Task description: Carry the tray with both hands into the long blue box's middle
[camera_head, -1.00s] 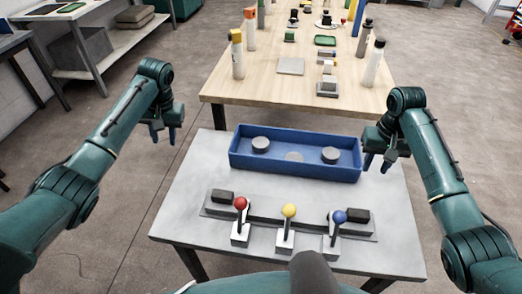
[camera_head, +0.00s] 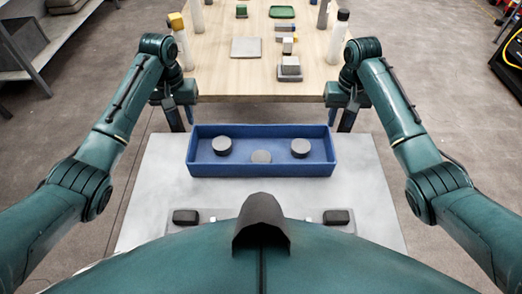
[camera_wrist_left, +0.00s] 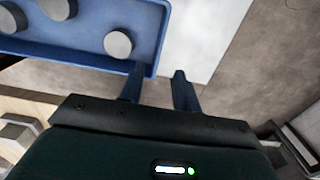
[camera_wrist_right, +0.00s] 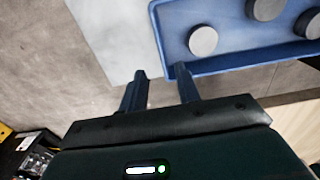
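The long blue box (camera_head: 262,128) lies across the grey table. It holds three grey round pieces: left (camera_head: 222,146), middle (camera_head: 261,157) and right (camera_head: 300,148). The likely tray, a long grey plate (camera_head: 209,214) with dark end blocks (camera_head: 186,217) (camera_head: 337,217), lies in front of the box, mostly hidden behind my body. My left gripper (camera_head: 181,118) is open and empty beyond the box's far left corner. My right gripper (camera_head: 339,120) is open and empty near the far right corner. Both wrist views show spread fingers (camera_wrist_left: 160,86) (camera_wrist_right: 160,90) near the box.
A wooden table (camera_head: 262,79) stands beyond the grey table (camera_head: 160,165), with bottles, a flat plate (camera_head: 246,47) and small blocks on it. Grey table top is bare to the left and right of the box. The levers are hidden now.

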